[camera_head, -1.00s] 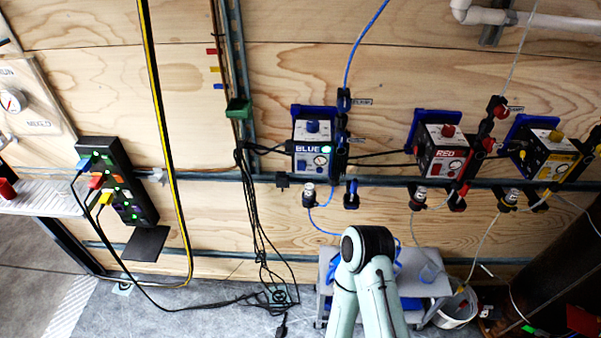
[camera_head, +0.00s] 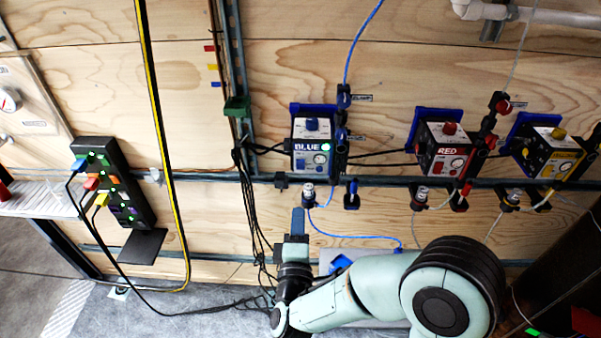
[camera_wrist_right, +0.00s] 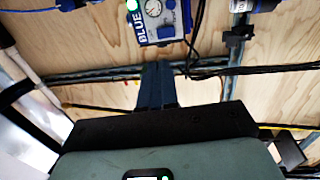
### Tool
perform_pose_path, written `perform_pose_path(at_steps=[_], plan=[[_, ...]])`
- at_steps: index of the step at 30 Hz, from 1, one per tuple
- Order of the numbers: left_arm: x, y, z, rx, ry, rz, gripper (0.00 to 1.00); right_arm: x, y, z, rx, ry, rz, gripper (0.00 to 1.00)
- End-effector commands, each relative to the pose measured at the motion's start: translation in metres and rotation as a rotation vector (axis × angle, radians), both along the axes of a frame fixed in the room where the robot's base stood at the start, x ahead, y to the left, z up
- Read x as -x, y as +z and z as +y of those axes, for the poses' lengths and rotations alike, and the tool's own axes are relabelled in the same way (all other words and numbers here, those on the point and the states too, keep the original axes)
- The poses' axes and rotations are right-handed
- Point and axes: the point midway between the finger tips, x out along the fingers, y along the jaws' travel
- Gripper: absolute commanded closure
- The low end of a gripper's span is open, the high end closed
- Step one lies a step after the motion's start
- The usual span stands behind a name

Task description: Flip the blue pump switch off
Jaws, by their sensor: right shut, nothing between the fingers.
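The blue pump (camera_head: 312,150) is a box on the wall with a blue frame, a dark "BLUE" label, a round gauge and a lit green lamp. Its small blue switch (camera_head: 301,164) seems to be at the lower left of its face; its position is too small to read. The pump also shows in the right wrist view (camera_wrist_right: 158,22), at the top. My right gripper (camera_head: 297,212) is shut and empty, pointing up the wall below the pump, apart from it. Its closed fingers also show in the right wrist view (camera_wrist_right: 158,68). My left gripper is not in view.
A red pump (camera_head: 443,148) and a yellow pump (camera_head: 549,152) hang to the right. A metal rail (camera_head: 380,181) with valves runs below the pumps. Black cables (camera_head: 252,215) hang left of my gripper, near it. A power strip (camera_head: 125,185) with coloured plugs is at left.

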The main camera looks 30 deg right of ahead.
Motion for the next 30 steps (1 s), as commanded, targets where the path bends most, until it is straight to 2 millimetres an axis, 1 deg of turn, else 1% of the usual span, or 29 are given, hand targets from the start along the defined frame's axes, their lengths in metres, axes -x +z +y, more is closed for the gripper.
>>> perform_pose_path(at_steps=[8,11,13,17,24,30], plan=[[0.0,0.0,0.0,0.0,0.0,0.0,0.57,-0.001,0.0,0.0,0.0,0.002,0.001,1.0],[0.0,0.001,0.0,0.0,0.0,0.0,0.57,-0.005,0.0,-0.003,-0.001,0.001,0.0,1.0],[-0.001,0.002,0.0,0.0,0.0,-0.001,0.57,-0.012,0.001,-0.007,-0.001,0.0,0.0,1.0],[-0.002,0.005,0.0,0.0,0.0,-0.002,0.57,-0.031,0.005,-0.019,-0.001,-0.002,-0.001,1.0],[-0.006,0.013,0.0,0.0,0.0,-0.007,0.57,-0.076,0.011,-0.046,-0.001,0.0,0.001,1.0],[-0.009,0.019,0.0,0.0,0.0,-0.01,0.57,-0.104,0.016,-0.063,0.0,0.002,0.0,1.0]])
